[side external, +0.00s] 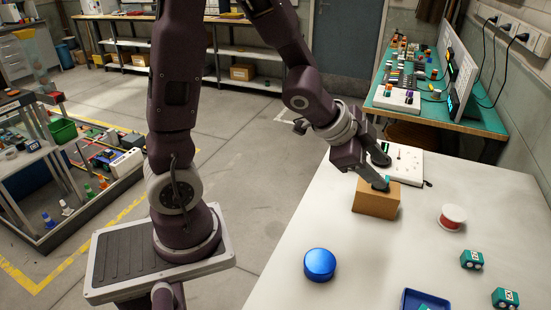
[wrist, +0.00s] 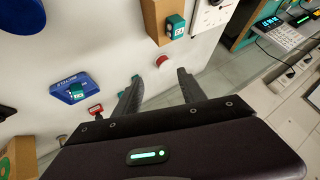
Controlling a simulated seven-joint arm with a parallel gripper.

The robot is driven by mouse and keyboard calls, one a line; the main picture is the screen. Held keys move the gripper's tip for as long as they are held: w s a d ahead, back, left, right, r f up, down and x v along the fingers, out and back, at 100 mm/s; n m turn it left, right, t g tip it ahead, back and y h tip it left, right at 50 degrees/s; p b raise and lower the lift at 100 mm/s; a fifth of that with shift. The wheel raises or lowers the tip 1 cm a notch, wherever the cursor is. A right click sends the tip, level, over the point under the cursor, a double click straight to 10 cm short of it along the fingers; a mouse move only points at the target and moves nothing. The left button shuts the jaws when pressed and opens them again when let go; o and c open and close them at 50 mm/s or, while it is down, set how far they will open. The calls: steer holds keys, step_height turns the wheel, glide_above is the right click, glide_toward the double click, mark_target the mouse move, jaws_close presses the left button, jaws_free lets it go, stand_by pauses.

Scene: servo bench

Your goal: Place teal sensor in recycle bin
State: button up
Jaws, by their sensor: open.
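My gripper (side external: 381,172) is open beside the cardboard box, its fingers spread and empty in the wrist view (wrist: 159,76). A teal sensor (wrist: 175,27) is at the cardboard box (wrist: 153,14); the box also shows in the side view (side external: 376,204), where a finger partly hides a bit of teal on top. Two more teal sensors, the upper (side external: 472,259) and the lower (side external: 505,298), stand on the table at right. A blue tray (side external: 407,302) has white lettering I cannot read in the wrist view (wrist: 62,82), with a teal sensor (wrist: 77,93) in it. No bin is clearly labelled recycle.
A red and white spool (side external: 452,217) and a blue round lid (side external: 319,264) stand on the white table (side external: 290,291). A white panel (side external: 408,162) lies behind the box. A small red item (wrist: 96,110) is near the tray. The table's middle is clear.

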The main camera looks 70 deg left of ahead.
steer(key=s+a+r+n+g+y, duration=0.1)
steer(key=s+a+r+n+y, duration=0.2)
steer(key=s+r+n, duration=0.45)
steer(key=s+d+g+h, duration=0.1)
steer(key=s+d, duration=0.1)
steer(key=s, duration=0.6)
steer(key=s+d+r+g, duration=0.1)
steer(key=s+d, duration=0.1)
steer(key=s, duration=0.5)
steer(key=shift+s+d+n+h, duration=0.15)
steer(key=shift+s+n+h, duration=0.2)
steer(key=shift+n+h, duration=0.1)
